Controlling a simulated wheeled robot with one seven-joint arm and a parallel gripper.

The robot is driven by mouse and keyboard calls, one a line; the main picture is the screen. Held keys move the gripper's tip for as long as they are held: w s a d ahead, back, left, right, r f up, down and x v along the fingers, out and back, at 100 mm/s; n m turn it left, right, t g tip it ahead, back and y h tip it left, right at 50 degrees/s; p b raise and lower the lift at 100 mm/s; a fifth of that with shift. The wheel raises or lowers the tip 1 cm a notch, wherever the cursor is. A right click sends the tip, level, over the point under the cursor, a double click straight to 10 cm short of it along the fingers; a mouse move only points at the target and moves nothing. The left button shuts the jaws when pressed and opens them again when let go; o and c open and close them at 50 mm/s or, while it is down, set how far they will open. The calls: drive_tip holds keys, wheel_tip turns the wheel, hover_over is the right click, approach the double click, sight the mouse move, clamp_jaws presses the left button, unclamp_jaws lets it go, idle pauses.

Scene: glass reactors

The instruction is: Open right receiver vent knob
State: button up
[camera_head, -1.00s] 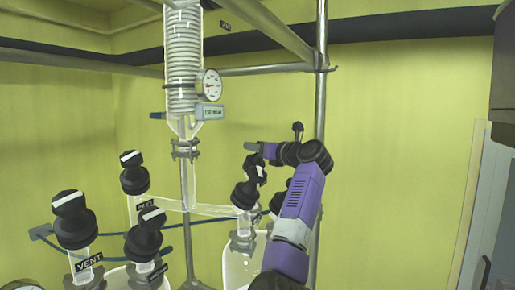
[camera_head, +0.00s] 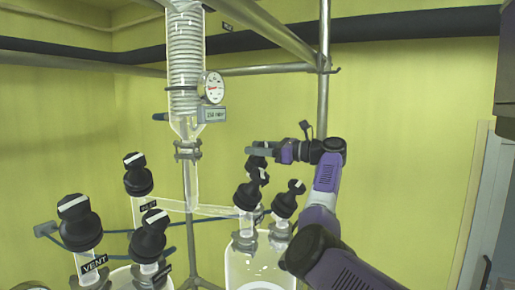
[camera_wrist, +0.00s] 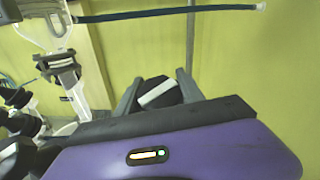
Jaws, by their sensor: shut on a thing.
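The right receiver (camera_head: 258,268) is a clear glass vessel with several black knobs on top. One knob at the back (camera_head: 257,164) is partly hidden behind another and sits just under my gripper (camera_head: 252,153). In the wrist view, my gripper (camera_wrist: 157,90) is shut on a black knob with a white stripe (camera_wrist: 158,93), with one finger on each side. The stripe lies at a slant. Which knob label belongs to it cannot be read. Two nearer knobs, a front one (camera_head: 247,196) and a right one (camera_head: 288,200), stand apart from the fingers.
A glass condenser (camera_head: 184,75) with a round gauge (camera_head: 213,88) hangs left of my gripper. A metal pole (camera_head: 324,70) stands behind my arm. A knob labelled VENT (camera_head: 79,221) and others stand at left. The right wall side is open.

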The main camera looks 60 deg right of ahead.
drive_tip(key=shift+n+y, duration=0.5)
drive_tip(key=shift+y, duration=0.1)
drive_tip(key=o, duration=1.4)
drive_tip(key=shift+r, duration=0.1)
wheel_tip(320, 180, up, 20)
drive_tip(key=b, duration=0.1)
drive_tip(key=shift+b, duration=0.4)
